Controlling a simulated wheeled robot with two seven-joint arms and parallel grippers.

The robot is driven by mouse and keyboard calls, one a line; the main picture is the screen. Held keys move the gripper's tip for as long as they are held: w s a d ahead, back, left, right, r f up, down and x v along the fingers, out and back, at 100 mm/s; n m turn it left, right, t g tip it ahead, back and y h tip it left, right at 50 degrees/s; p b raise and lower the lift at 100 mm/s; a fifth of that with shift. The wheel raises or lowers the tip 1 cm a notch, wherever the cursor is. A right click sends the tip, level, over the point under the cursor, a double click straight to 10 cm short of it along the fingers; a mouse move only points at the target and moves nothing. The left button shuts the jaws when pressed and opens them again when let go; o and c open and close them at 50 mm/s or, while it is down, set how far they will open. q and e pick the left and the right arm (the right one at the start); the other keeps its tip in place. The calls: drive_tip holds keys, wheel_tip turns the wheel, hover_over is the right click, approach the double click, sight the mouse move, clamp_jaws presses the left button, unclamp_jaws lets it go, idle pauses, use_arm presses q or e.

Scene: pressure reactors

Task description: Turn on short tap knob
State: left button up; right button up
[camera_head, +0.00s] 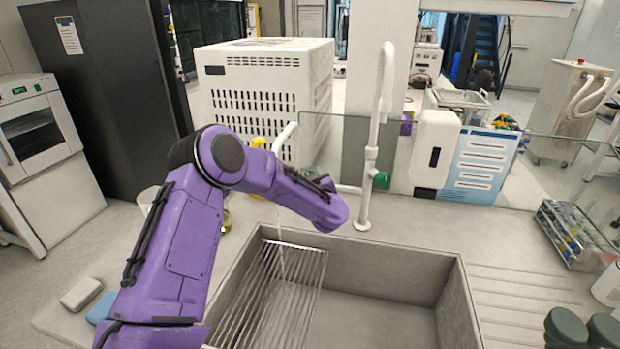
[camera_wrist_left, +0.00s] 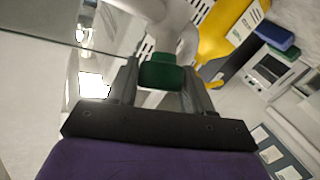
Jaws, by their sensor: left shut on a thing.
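The short tap's white spout (camera_head: 285,138) rises behind my purple left arm in the head view. A thin pale streak like running water (camera_head: 281,262) drops below it into the sink (camera_head: 390,322). The green knob (camera_wrist_left: 161,73) sits between the fingers of my left gripper (camera_wrist_left: 160,78) in the left wrist view, and the gripper is shut on it. In the head view my arm hides that knob and most of the gripper. A tall white tap (camera_head: 367,155) with its own green knob (camera_head: 381,180) stands to the right. My right gripper is not in view.
A wire rack (camera_head: 268,295) lies in the sink's left part. A clear glass panel (camera_head: 315,150) and a large white vented box (camera_head: 265,85) stand behind. A yellow object (camera_wrist_left: 226,38) is close to the gripper's right. Dark-lidded containers (camera_head: 567,327) stand front right.

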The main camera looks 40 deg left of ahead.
use_arm(q)
drive_tip(key=shift+f+n+g, duration=0.15)
drive_tip(key=shift+n+g, duration=0.35)
drive_tip(key=o, duration=0.7)
drive_tip(key=shift+s, duration=0.1)
drive_tip(key=b+v, duration=0.2)
drive_tip(key=v, duration=0.8)
drive_tip(key=shift+d+b, duration=0.3)
drive_tip(key=shift+s, duration=0.15)
